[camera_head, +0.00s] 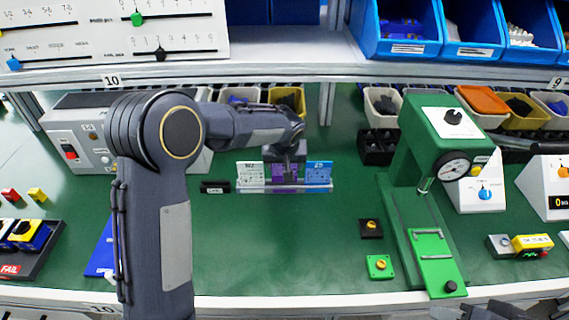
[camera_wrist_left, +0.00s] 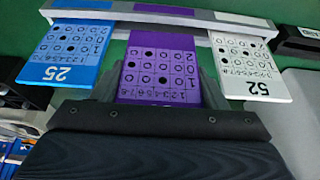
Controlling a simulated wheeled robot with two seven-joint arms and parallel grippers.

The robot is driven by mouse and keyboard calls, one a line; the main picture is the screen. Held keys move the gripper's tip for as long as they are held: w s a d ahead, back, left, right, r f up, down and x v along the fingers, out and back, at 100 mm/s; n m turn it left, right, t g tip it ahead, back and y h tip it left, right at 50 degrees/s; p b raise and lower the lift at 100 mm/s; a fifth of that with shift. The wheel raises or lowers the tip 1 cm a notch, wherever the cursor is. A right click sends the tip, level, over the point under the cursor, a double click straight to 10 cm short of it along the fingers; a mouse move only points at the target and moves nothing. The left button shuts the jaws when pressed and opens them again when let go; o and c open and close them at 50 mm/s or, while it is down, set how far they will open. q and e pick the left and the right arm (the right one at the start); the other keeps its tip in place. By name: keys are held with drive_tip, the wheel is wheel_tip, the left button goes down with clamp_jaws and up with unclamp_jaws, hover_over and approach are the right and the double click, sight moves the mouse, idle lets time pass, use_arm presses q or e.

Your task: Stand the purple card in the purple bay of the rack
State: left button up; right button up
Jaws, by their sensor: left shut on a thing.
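The purple card (camera_wrist_left: 160,72), with printed dots and numbers, is between the fingers of my left gripper (camera_wrist_left: 155,95), which is shut on it. In the head view my left gripper (camera_head: 285,172) is at the middle of the rack (camera_head: 268,190), covering most of the purple card (camera_head: 284,172). A white card (camera_head: 250,174) and a blue card (camera_head: 318,174) stand in the rack on either side. The purple bay mark (camera_wrist_left: 165,11) lies in line with the purple card in the wrist view. I cannot tell whether the card's lower edge is fully seated.
A small black block (camera_head: 215,187) is just left of the rack. A green press (camera_head: 430,170) stands to the right. Bins (camera_head: 285,98) line the back beneath a shelf (camera_head: 300,72). The green mat (camera_head: 290,245) in front of the rack is clear.

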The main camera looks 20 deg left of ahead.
use_arm(q)
drive_tip(key=shift+f+b, duration=1.4)
drive_tip(key=shift+f, duration=0.15)
drive_tip(key=o, duration=1)
drive_tip(key=v, duration=0.8)
wheel_tip(320, 180, up, 9)
drive_tip(key=p, duration=0.7)
hover_over(284, 167)
drive_tip(key=s, duration=0.2)
drive_tip(key=shift+d, duration=0.35)
